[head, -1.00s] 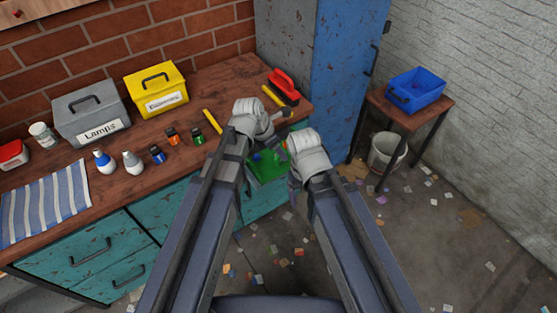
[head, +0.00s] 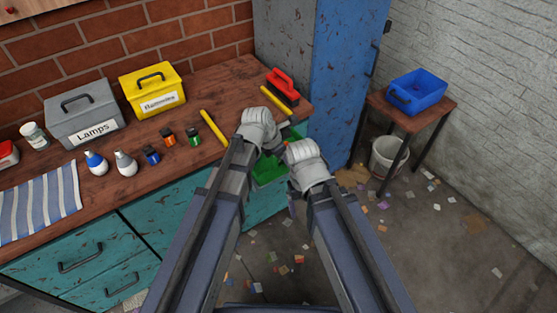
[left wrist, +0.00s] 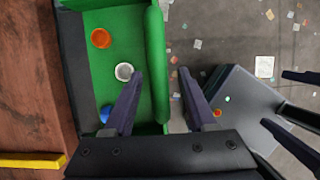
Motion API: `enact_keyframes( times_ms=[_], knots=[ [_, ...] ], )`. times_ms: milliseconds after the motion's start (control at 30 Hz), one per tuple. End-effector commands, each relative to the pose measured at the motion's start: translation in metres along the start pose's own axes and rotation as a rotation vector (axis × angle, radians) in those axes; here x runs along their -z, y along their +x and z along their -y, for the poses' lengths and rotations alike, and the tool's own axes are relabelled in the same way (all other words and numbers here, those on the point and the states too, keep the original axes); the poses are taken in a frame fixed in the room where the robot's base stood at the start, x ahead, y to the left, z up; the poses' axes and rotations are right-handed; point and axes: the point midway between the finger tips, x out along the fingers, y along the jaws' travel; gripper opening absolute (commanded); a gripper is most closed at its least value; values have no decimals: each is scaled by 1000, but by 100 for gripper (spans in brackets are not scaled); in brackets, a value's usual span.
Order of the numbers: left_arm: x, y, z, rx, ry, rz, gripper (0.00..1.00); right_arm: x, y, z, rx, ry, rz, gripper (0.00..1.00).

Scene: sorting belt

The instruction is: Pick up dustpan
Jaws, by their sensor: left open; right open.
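A grey pan with a dark handle, which looks like the dustpan (left wrist: 242,92), shows in the left wrist view with small coloured scraps on it. My right gripper (left wrist: 292,108) is open there, one finger on each side of the handle, apparently not closed on it. My left gripper (left wrist: 160,72) is open and empty, its fingers above a green tray's rounded rim. In the head view the left gripper (head: 272,148) and right gripper (head: 291,190) are close together in front of the bench, fingers mostly hidden. The dustpan is hidden there behind my arms.
The green tray (left wrist: 120,45) holds several coloured caps beside the wooden bench (head: 225,90). A red brush (head: 284,82), yellow box (head: 155,95), grey box (head: 82,118) and several bottles stand on the bench. A blue bin (head: 418,88) sits on a side table at right.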

Motion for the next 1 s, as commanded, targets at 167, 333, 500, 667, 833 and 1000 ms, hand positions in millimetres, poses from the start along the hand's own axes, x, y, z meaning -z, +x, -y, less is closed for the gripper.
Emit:
enact_keyframes(
  times_ms=[167, 333, 500, 667, 833, 1000],
  knots=[
    [1, 26, 0, 0, 0, 0, 57, 1, 24, 2, 0, 0, 0, 82],
    [0, 25, 0, -1, -1, 0, 57, 1, 23, 2, 0, 0, 0, 82],
    [0, 25, 0, -1, -1, 0, 49, 1, 23, 2, 0, 0, 0, 82],
    [0, 25, 0, 0, 0, 0, 31, 1, 23, 2, 0, 0, 0, 82],
    [0, 25, 0, 0, 0, 0, 12, 1, 23, 2, 0, 0, 0, 82],
    [0, 25, 0, 0, 0, 0, 0, 1, 23, 2, 0, 0, 0, 82]
  ],
)
